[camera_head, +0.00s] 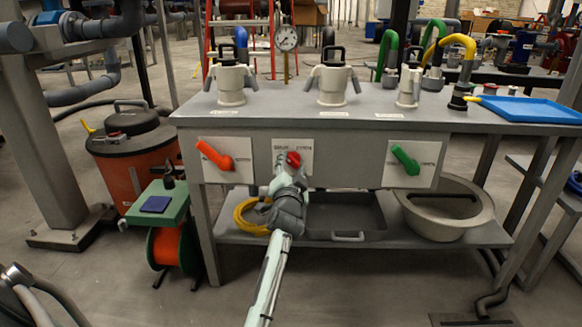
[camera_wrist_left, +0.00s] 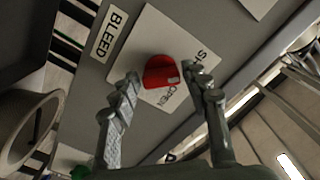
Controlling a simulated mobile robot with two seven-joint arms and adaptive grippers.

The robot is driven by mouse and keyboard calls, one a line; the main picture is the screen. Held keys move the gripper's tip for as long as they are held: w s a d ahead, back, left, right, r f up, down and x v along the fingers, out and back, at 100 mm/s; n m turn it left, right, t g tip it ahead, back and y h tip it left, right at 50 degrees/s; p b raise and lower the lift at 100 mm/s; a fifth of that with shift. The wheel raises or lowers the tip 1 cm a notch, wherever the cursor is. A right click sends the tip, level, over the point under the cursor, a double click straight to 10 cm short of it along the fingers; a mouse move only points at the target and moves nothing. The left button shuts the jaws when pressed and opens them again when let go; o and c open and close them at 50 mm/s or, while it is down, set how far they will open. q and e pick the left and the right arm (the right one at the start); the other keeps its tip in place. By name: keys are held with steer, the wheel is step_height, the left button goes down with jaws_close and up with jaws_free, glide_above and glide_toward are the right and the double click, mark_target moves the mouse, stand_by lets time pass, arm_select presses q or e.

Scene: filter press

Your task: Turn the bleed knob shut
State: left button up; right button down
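The bleed knob (camera_head: 293,158) is a red knob on a white square plate on the bench's front panel. In the left wrist view the red knob (camera_wrist_left: 158,72) has a pale mark at its lower right edge. The plate reads OPEN and, partly hidden, SH. A BLEED label (camera_wrist_left: 109,36) is beside it. My left gripper (camera_head: 285,172) is in front of the knob in the head view. In the left wrist view my left gripper (camera_wrist_left: 162,82) is open, one finger on each side of the knob. Clear gaps show; I cannot tell the depth. My right gripper is not in view.
An orange handle (camera_head: 215,155) is left on the same panel, a green handle (camera_head: 405,159) right. Pale fittings, a gauge (camera_head: 286,38) and a blue tray (camera_head: 530,109) are on the bench top. A grey basin (camera_head: 478,190) and yellow hose (camera_head: 243,222) lie on the lower shelf.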

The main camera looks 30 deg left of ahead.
arm_select(q)
steer(key=shift+o, duration=0.8)
step_height(320, 180, up, 10)
steer(key=shift+r, duration=0.1)
